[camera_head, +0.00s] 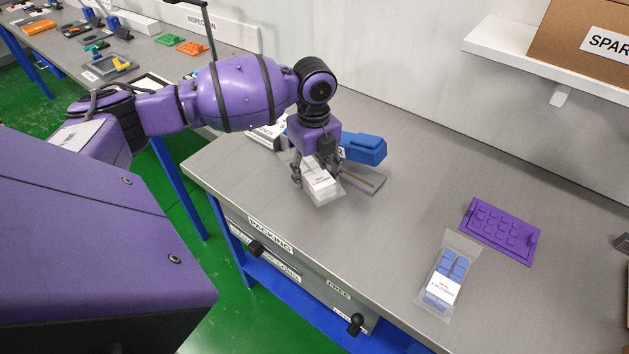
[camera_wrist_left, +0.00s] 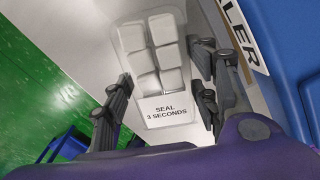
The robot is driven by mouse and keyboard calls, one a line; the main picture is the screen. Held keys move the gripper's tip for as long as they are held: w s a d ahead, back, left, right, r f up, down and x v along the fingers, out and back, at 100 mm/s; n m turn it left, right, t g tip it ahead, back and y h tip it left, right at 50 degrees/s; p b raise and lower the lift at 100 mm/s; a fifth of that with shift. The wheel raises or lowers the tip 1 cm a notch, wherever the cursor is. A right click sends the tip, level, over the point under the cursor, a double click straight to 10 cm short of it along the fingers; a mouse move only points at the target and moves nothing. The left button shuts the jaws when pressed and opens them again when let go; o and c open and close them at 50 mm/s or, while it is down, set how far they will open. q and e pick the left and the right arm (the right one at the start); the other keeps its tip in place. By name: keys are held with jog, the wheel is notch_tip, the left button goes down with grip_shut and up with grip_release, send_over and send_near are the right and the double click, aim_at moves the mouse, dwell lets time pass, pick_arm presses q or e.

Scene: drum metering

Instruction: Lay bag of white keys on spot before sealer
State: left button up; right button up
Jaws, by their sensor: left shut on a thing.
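The clear bag of white keys (camera_head: 320,184) hangs in my left gripper (camera_head: 314,171), above the bench in front of the blue sealer (camera_head: 364,149). In the left wrist view the bag (camera_wrist_left: 153,55) shows several white keys and a "SEAL 3 SECONDS" label, between the fingers of the left gripper (camera_wrist_left: 163,82). The left gripper is shut on the bag. My arm hides part of the sealer, and the bag covers the bench just under it. I see no clear marking of the spot. My right gripper is not in view.
A bag of blue keys (camera_head: 446,275) lies on the bench (camera_head: 400,235) at the right, beside a purple keyed tray (camera_head: 501,231). The bench between the sealer and that bag is clear. A shelf (camera_head: 525,55) with a cardboard box (camera_head: 580,45) is on the wall.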

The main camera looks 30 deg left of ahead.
aim_at(314, 182)
pick_arm(q)
jog(key=shift+w+a+f, duration=0.2)
jog(key=shift+w+f, duration=0.15)
jog(key=shift+f, duration=1.6)
jog(key=shift+f, duration=0.2)
jog(key=o, duration=1.3)
notch_tip(314, 182, up, 12)
jog(key=shift+r, duration=0.15)
